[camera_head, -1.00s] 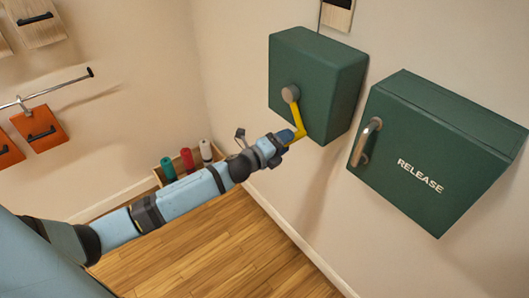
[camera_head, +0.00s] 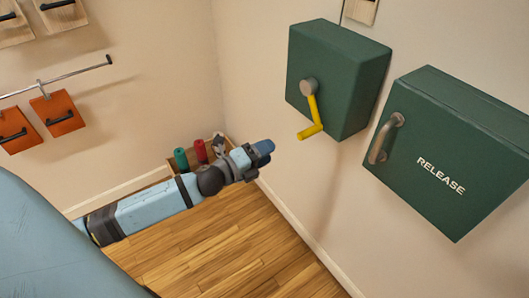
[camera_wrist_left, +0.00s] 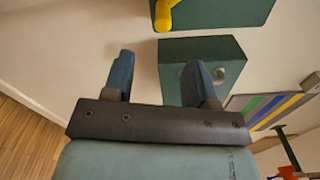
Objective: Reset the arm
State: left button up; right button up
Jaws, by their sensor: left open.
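My left gripper (camera_head: 262,148) is in the middle of the head view, off the wall and below left of the green crank box (camera_head: 350,80). In the left wrist view its two blue fingers (camera_wrist_left: 160,80) are apart with nothing between them. The yellow crank handle (camera_head: 312,118) hangs from a grey hub on the crank box, apart from my gripper; its yellow end also shows at the top of the left wrist view (camera_wrist_left: 163,18). My right gripper is in neither view.
A green box marked RELEASE (camera_head: 445,150) with a metal handle (camera_head: 383,138) is on the wall at right. A wooden tray (camera_head: 172,166) with coloured rolls stands in the corner. Orange holders (camera_head: 58,113) hang from a rail at left. Wooden floor below is clear.

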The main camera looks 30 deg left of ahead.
pick_arm(q)
jog(key=s+d+f+n+g+y+p, duration=0.1)
jog(key=s+d+f+n+p, duration=0.3)
jog(key=s+n, duration=0.6)
jog(key=s+d+f+n+g+y+p, duration=0.2)
jog(key=s+d+f+n+g+p, duration=0.2)
jog(key=s+n, duration=0.6)
notch_tip(320, 180, down, 3)
jog(key=d+n+p, duration=0.1)
jog(key=d+n, duration=0.1)
jog(key=shift+s+d+n+g+y, duration=0.2)
jog(key=shift+d+n+g+y, duration=0.1)
jog(key=shift+d, duration=0.05)
